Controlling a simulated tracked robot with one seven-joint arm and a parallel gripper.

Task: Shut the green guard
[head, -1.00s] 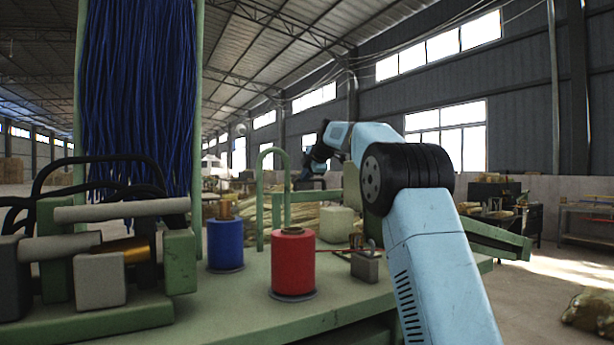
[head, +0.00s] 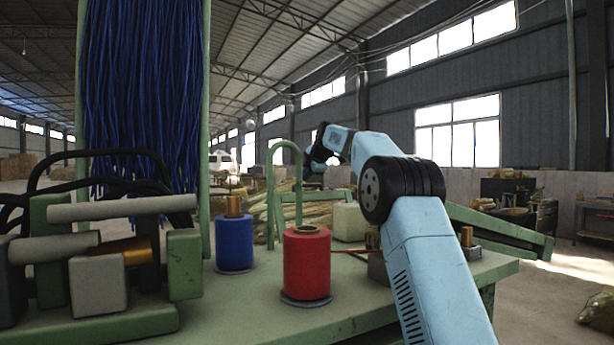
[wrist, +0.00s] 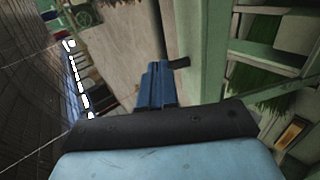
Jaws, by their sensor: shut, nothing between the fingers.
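A green arched bar (head: 271,190) stands upright on the green bench, behind the red spool, in the head view. It may be the guard, but I cannot tell for certain, nor whether it is open. In the wrist view, green framework (wrist: 210,50) runs down the right side; I cannot tell which part is the guard. My gripper (head: 312,165) is small and partly hidden at the far end of my arm, beyond the bench items.
A red spool (head: 307,265) and a blue spool (head: 234,243) stand on the bench (head: 235,310). Rollers and blocks (head: 122,208) fill its left side. Blue strands (head: 140,90) hang behind. Green bristles (wrist: 252,85) show in the wrist view. Open floor lies at right.

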